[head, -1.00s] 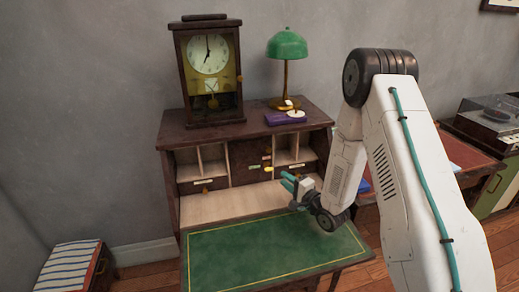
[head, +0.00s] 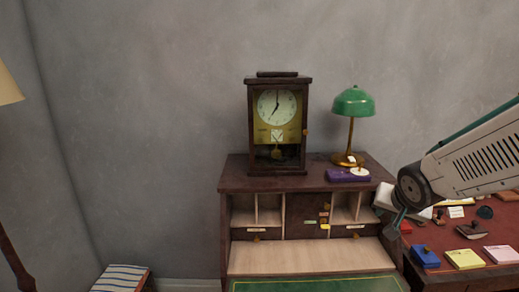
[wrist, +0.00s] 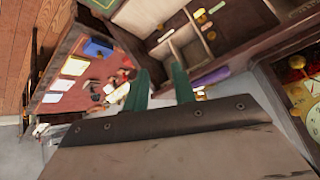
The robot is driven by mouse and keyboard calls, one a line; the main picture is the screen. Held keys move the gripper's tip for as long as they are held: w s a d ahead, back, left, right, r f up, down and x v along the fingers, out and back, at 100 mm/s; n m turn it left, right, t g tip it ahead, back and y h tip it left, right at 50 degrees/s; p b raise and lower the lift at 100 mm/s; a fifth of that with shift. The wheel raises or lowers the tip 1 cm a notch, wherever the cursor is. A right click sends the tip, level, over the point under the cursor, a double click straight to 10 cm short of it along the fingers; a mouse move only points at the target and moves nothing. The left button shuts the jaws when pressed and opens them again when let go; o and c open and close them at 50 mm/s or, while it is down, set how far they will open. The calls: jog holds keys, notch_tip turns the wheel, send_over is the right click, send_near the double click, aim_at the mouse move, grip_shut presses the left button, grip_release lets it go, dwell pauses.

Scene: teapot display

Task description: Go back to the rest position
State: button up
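My gripper (head: 399,219) is at the right end of the writing desk in the head view, small and partly hidden by my own wrist. In the wrist view its two green fingers (wrist: 161,80) stand apart with a gap between them, and nothing is held. The dark wooden desk (head: 228,176) has pigeonholes, small drawers and a lowered green writing surface (head: 320,285). The gripper looks apart from the desk, but the exact distance cannot be told.
A clock (head: 279,133), a green lamp (head: 353,104) and a purple item (head: 347,175) stand on the desk top. A red-topped table (head: 445,238) with pads and stamps is at right. A striped stool (head: 121,279) sits at lower left. The wall above is clear.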

jog(key=s+a+r+n+g, duration=0.1)
jog(key=s+a+n+g, duration=0.1)
jog(key=s, duration=0.7)
jog(key=s+a+r+n+g+y, duration=0.1)
jog(key=s+a+r+g, duration=0.1)
jog(key=s, duration=0.7)
jog(key=s+a+r+n+g, duration=0.2)
jog(key=s, duration=0.7)
jog(key=shift+s+a+r+n, duration=0.15)
jog(key=shift+a+n, duration=0.15)
jog(key=shift+a, duration=0.1)
